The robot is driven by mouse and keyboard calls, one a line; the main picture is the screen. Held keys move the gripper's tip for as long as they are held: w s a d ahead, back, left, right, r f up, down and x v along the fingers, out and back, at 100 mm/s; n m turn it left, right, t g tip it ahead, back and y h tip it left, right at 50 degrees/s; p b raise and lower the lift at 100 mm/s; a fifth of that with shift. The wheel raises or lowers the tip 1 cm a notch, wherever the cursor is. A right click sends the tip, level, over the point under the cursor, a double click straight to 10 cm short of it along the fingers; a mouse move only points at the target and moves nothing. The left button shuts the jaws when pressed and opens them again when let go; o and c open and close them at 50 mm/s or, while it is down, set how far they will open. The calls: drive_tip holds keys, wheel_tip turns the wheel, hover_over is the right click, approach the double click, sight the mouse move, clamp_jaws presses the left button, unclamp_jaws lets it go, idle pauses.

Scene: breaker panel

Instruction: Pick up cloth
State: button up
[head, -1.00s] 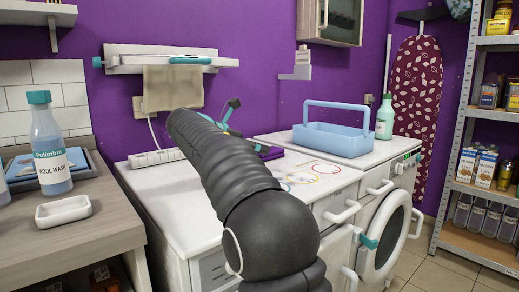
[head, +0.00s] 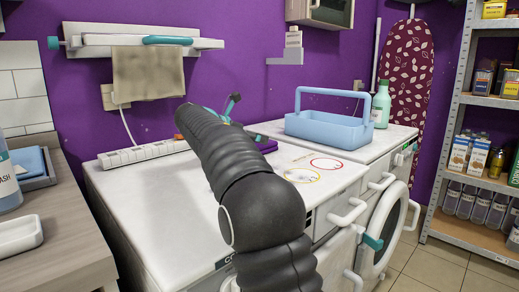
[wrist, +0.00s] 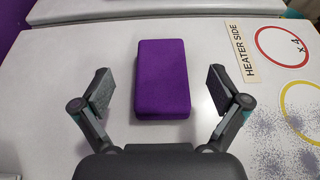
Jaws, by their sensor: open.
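A purple, felt-like rectangular block (wrist: 162,80) lies on the white machine top (wrist: 60,80). I cannot tell if it is a folded cloth or a sponge. My gripper (wrist: 162,90) is open, with one finger on each side of the block and a gap on both sides. The block is not held. In the head view a sliver of purple (head: 267,146) shows behind my arm, which hides most of my gripper. A beige cloth (head: 148,72) hangs from a wall rail (head: 125,42). A folded blue cloth (head: 28,162) lies in a tray at the left.
A blue caddy (head: 330,130) and a green bottle (head: 381,104) stand on the far machine. A white power strip (head: 140,154) lies along the back edge. Printed circles and a "HEATER SIDE" label (wrist: 250,62) mark the top. A shelf rack (head: 450,150) stands at the right.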

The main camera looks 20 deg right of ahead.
drive_tip(key=shift+f+b+x, duration=0.1)
drive_tip(key=shift+b+x, duration=0.1)
drive_tip(key=shift+x, duration=1.2)
drive_tip(key=shift+f+b+x, duration=0.15)
drive_tip(key=shift+x, duration=1.3)
drive_tip(key=shift+s+a, duration=0.15)
drive_tip(key=c, duration=1.2)
